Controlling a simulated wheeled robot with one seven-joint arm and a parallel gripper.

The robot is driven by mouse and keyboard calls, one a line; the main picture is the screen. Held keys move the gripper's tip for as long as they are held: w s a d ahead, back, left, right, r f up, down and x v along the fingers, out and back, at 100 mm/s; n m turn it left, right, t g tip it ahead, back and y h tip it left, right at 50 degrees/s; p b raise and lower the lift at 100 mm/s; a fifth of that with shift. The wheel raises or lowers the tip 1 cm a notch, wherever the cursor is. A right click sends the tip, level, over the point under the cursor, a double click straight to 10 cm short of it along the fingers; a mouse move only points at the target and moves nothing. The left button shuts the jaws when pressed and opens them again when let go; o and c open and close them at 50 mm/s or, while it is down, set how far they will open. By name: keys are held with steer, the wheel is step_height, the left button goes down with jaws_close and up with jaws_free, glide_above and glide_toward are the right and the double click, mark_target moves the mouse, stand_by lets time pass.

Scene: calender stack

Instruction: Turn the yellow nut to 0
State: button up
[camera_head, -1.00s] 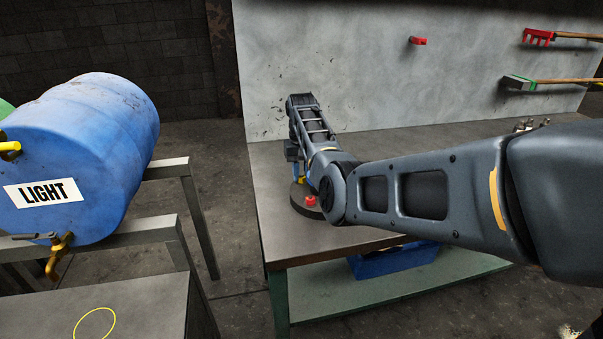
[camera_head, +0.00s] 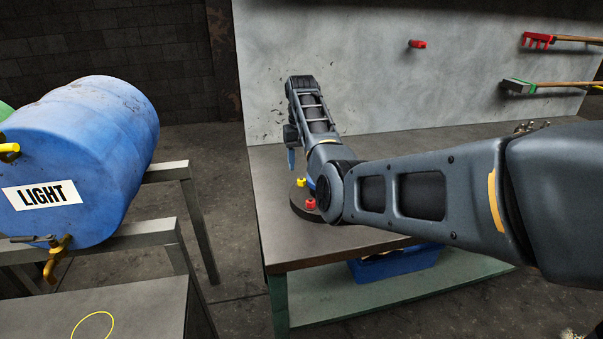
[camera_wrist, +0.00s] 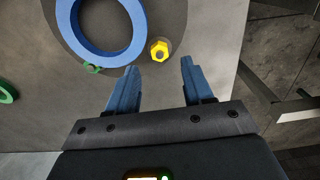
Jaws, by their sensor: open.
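The yellow nut (camera_wrist: 159,50) is a small hex piece on the dark round base (camera_wrist: 178,20), just outside the blue ring (camera_wrist: 78,36). It also shows in the head view (camera_head: 301,183), partly beside my arm. My gripper (camera_wrist: 160,66) is open and empty, its two blue fingers apart. In the wrist view the nut lies just beyond the fingertips, between their lines. In the head view my gripper (camera_head: 291,160) hangs above the base (camera_head: 300,206). A red nut (camera_head: 310,204) sits near the base's front edge. No 0 mark is readable.
The base stands on the metal workbench (camera_head: 285,244) near its left edge. A green piece (camera_wrist: 92,68) touches the ring's edge, and another green ring (camera_wrist: 6,92) is at the left. A blue barrel (camera_head: 90,150) lies on a stand left of the bench.

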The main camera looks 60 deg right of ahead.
steer(key=shift+r, duration=1.25)
